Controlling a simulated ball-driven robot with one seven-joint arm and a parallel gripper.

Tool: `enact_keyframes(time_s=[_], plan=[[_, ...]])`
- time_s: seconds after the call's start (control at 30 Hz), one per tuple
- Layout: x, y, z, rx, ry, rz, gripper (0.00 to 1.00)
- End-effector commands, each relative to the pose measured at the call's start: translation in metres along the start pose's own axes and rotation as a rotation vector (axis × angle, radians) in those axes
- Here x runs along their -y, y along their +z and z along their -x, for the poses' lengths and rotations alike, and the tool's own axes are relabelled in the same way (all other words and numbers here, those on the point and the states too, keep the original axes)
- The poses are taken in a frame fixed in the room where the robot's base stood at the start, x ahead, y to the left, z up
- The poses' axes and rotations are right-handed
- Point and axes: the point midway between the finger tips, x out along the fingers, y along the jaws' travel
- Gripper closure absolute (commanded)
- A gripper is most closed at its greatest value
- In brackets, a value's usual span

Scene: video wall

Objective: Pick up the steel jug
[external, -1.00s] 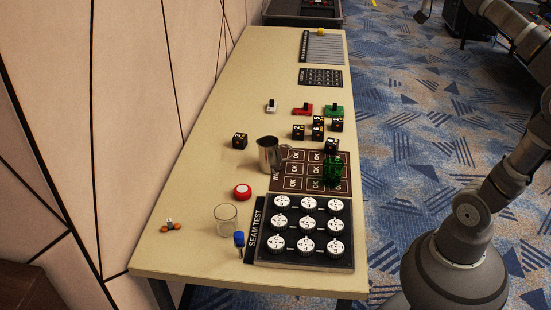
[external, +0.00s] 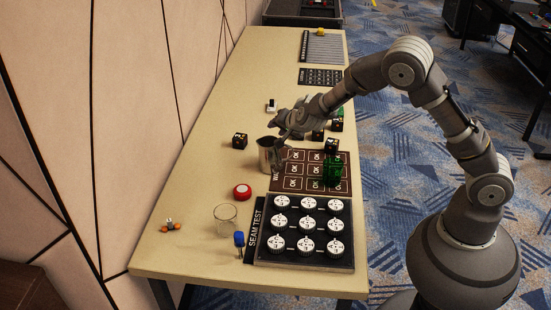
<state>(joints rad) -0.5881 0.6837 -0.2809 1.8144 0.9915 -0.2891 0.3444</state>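The steel jug (external: 265,157) stands upright on the table, left of the brown OK board, with its handle side toward the right. My gripper (external: 281,139) is at the jug's upper right, reaching in from the right, and overlaps the jug's rim and handle area in this view. The fingers look dark and small against the jug. I cannot tell whether they touch it or how far apart they are.
Black cubes (external: 331,145) and a green block (external: 333,171) stand by the brown board (external: 293,184). A lone black cube (external: 240,140) is left of the jug. A red button (external: 242,191), a glass (external: 226,215) and a dial panel (external: 305,262) are nearer. The far-left tabletop is clear.

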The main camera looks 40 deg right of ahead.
Motion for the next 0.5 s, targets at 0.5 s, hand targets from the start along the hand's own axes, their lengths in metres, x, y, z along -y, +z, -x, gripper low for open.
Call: enact_keyframes(time_s=[0.5], plan=[[-0.119,0.043,-0.029,-0.216,0.201,-0.048,0.63]])
